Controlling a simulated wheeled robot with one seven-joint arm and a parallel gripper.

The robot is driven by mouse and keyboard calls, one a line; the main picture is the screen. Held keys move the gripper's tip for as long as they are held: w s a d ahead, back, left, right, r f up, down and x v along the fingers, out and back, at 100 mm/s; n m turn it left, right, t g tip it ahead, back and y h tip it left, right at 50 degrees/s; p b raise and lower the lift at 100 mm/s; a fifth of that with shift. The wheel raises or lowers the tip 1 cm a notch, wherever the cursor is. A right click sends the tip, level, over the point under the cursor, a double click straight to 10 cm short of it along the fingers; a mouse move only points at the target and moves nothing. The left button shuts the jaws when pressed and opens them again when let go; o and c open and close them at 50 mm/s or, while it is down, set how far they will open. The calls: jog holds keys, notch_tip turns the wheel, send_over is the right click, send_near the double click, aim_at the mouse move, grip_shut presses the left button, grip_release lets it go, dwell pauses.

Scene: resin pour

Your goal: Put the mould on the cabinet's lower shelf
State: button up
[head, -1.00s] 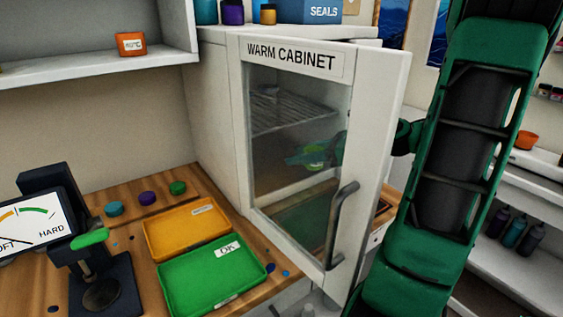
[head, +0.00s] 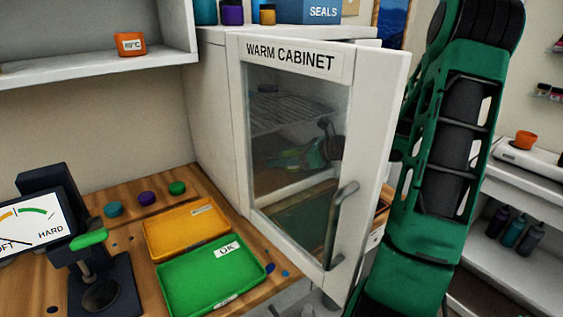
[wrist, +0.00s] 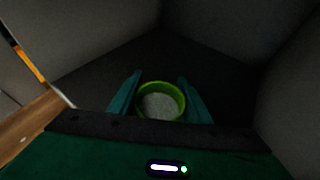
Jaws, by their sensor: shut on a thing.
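The mould (wrist: 160,105) is a small lime-green round cup with pale grey, speckled contents. In the wrist view it sits upright between the two fingers of my gripper (wrist: 160,78), which is shut on it. In the head view my gripper (head: 292,160) shows dimly through the glass of the open door of the warm cabinet (head: 215,110), below a wire rack (head: 280,108). The mould is hard to make out there. Dark cabinet walls surround the gripper in the wrist view. I cannot tell whether the mould touches the surface under it.
The cabinet door's handle (head: 337,225) faces the front, with my arm just right of the door. A green OK tray (head: 195,290) and an orange tray (head: 165,245) lie on the bench. A hardness gauge (head: 30,220) stands at left.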

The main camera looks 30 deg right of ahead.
jog(key=shift+w+f, duration=0.2)
jog(key=shift+f, duration=0.5)
jog(key=shift+f, duration=0.15)
jog(key=o, duration=1.2)
jog(key=shift+d+r, duration=0.1)
jog(key=shift+r, duration=0.15)
jog(key=v, duration=1.2)
jog(key=shift+f, duration=0.1)
